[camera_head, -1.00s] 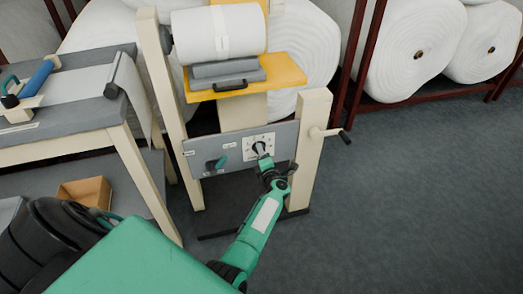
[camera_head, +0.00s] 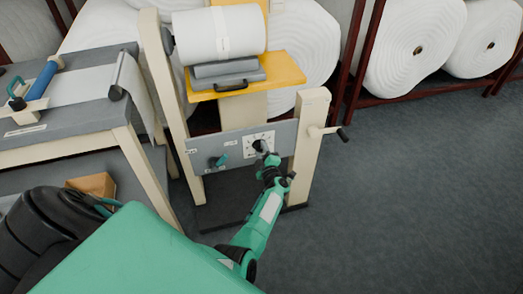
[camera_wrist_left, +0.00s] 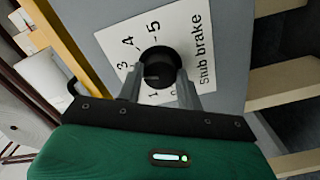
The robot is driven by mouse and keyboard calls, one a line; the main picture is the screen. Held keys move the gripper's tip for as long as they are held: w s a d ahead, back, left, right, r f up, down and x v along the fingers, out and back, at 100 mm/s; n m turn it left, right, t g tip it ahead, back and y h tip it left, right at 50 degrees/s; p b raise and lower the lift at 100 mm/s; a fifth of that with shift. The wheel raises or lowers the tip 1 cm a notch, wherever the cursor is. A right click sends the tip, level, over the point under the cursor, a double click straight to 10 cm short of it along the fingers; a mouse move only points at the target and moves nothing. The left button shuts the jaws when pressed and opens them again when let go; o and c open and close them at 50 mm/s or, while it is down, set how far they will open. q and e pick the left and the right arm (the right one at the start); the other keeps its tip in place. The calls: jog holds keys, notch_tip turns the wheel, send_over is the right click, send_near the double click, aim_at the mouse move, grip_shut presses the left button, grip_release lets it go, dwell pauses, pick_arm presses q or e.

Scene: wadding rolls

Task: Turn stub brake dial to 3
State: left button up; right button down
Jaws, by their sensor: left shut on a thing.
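The stub brake dial (camera_wrist_left: 158,66) is a round black knob on a white number plate (camera_wrist_left: 108,40), marked "Stub brake". The plate also shows in the head view (camera_head: 248,149), on the grey panel of the cream stand. My left gripper (camera_wrist_left: 160,88) is shut on the knob, with one finger on each side. In the head view my left gripper (camera_head: 265,158) reaches the panel from below. The figures 3, 4 and 5 read clearly; fingers partly cover the low figures. A pale mark shows on the knob, but I cannot tell exactly which figure it faces. My right gripper is out of view.
A teal lever (camera_head: 219,160) sits on the panel left of the dial. A crank handle (camera_head: 335,132) sticks out from the right post. A yellow shelf (camera_head: 285,72) is above. A grey worktable (camera_head: 75,119) stands at left. The floor at right is clear.

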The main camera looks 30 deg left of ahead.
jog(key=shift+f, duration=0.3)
pick_arm(q)
jog(key=o, duration=1)
jog(key=shift+d, duration=0.1)
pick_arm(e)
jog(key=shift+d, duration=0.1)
